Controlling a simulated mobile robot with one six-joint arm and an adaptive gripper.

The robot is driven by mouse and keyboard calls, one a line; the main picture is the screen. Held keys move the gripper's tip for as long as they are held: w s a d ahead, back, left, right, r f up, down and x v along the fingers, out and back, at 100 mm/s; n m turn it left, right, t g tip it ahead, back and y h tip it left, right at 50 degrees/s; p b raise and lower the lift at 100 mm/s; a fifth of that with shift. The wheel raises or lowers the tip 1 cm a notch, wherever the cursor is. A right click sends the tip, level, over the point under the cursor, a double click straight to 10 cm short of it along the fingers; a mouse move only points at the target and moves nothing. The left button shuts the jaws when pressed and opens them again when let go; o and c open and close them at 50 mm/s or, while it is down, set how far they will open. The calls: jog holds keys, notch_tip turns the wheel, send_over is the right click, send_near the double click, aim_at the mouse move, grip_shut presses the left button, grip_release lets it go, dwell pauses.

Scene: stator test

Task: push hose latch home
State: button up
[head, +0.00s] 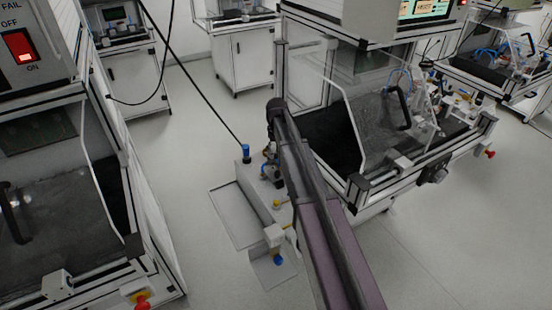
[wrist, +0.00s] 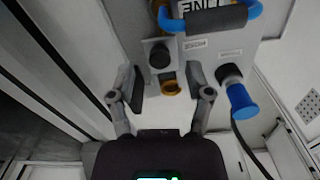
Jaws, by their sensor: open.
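The hose end is a blue connector (wrist: 238,98) with a black hose, on the right of a light unit (wrist: 225,55) in the wrist view. In the head view the blue connector (head: 245,152) stands on top of the unit (head: 257,195), with the hose running up left. I cannot tell which part is the latch, or whether it is seated. My gripper (wrist: 163,76) is open and empty, left of the connector and apart from it. A black knob (wrist: 160,55) and a brass fitting (wrist: 171,87) lie beyond and between its fingers. In the head view my arm hides most of the gripper.
A black handle (wrist: 216,19) with blue ends crosses the unit's face above the gripper. A framed workstation (head: 350,190) stands close right of my arm, another cabinet (head: 150,245) at left. Open floor (head: 185,170) lies left of the unit.

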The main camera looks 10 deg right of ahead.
jog(key=shift+f+b, duration=0.65)
jog(key=shift+f, duration=0.25)
